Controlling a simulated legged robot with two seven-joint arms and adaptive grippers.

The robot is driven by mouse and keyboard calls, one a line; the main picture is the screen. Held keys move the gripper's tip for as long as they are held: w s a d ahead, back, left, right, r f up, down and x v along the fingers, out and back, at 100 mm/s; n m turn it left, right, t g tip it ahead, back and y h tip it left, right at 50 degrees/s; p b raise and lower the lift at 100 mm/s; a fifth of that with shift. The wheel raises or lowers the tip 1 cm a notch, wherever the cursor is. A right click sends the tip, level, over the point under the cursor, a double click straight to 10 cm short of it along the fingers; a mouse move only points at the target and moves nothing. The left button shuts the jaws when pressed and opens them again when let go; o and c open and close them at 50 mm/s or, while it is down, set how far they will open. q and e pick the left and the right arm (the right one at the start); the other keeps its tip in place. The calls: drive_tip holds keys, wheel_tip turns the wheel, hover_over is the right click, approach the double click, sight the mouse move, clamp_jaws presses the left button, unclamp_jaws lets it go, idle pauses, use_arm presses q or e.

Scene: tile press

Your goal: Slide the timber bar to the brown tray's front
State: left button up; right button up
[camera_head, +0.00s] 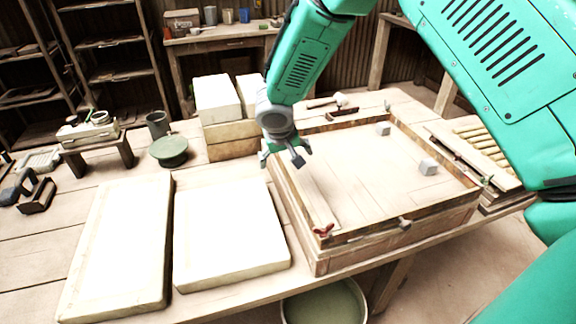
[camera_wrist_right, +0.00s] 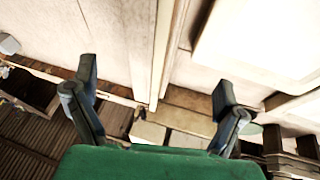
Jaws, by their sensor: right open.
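The brown tray (camera_head: 400,233) is a shallow wooden frame with a pale floor on the bench. A long pale strip (camera_head: 318,200) lies inside along its left wall and looks like the timber bar; its far end is hidden behind my gripper. My right gripper (camera_head: 281,155) is open and empty over the tray's far left corner. In the right wrist view, my two fingers (camera_wrist_right: 155,82) stand wide apart, with the tray's pale left edge (camera_wrist_right: 162,50) running between them. I cannot tell whether they touch anything. My left gripper is out of view.
Two grey cubes (camera_head: 428,166) sit in the tray, and a red wing knob (camera_head: 323,231) is at its front left corner. Two pale slabs (camera_head: 225,235) lie left of it. Stacked blocks (camera_head: 218,100) stand behind. A bucket (camera_head: 325,305) is below the bench.

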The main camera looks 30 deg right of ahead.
drive_tip(key=shift+a+v, duration=0.2)
drive_tip(key=shift+v, duration=1.2)
drive_tip(key=shift+a+v, duration=0.2)
drive_tip(key=shift+v, duration=1.2)
